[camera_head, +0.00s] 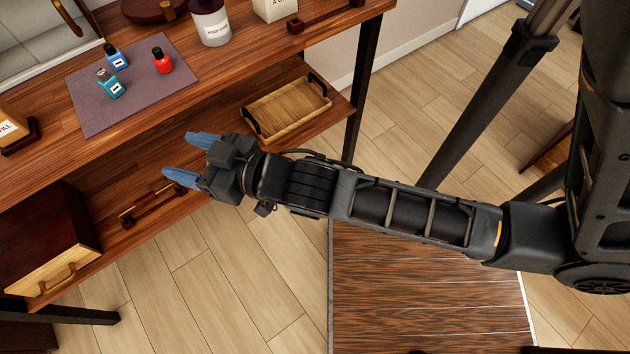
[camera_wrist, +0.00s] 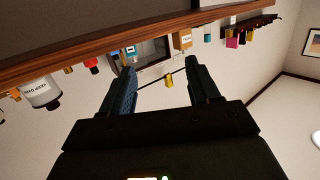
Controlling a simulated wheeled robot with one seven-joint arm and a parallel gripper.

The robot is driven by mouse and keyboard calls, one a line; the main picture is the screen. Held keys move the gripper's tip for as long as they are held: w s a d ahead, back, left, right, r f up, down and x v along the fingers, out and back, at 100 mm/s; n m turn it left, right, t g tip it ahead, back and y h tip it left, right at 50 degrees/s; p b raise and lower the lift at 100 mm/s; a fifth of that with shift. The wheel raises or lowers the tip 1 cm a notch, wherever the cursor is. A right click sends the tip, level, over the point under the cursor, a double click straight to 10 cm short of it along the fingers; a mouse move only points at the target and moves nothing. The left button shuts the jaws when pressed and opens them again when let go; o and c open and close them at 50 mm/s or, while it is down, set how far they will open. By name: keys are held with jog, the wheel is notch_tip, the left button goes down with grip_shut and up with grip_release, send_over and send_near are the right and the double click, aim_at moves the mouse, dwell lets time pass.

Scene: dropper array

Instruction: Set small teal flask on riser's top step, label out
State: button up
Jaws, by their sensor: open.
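The small teal flask (camera_head: 111,89) stands upright on a grey-purple mat (camera_head: 93,119) on the wooden table in the head view. It has a pale label and a rounded cap. My gripper (camera_head: 180,155) is open and empty, in front of the table edge and apart from the flask. In the wrist view, which is upside down, my gripper (camera_wrist: 161,66) has nothing between its fingers. A dark rack (camera_wrist: 262,23) with several small coloured bottles shows there. I cannot tell whether it is the riser; no clear riser shows in the head view.
A blue bottle (camera_head: 117,61) and a red bottle (camera_head: 162,63) stand close to the flask. A white-labelled bottle (camera_head: 213,29) stands at the back. A wooden tray (camera_head: 287,107) and a drawer box (camera_head: 45,245) are on the lower shelf. The table edge lies between gripper and mat.

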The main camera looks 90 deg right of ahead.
jog(key=s+a+n+y, duration=0.2)
jog(key=s+a, duration=0.4)
jog(key=s, duration=0.4)
jog(key=shift+s+r+y, duration=0.25)
jog(key=shift+r+y, duration=0.1)
jog(key=shift+y, duration=0.05)
jog(key=s+r, duration=0.1)
jog(key=s, duration=0.2)
jog(key=s+a+r+n+y, duration=0.1)
jog(key=s+r, duration=0.1)
jog(key=s, duration=0.1)
jog(key=s+a+r+y, duration=0.1)
jog(key=s, duration=0.2)
jog(key=shift+s+a+r+n+g, duration=0.15)
jog(key=shift+s+r+n+g, duration=0.15)
jog(key=shift+s+r+g, duration=0.1)
jog(key=shift+w, duration=0.1)
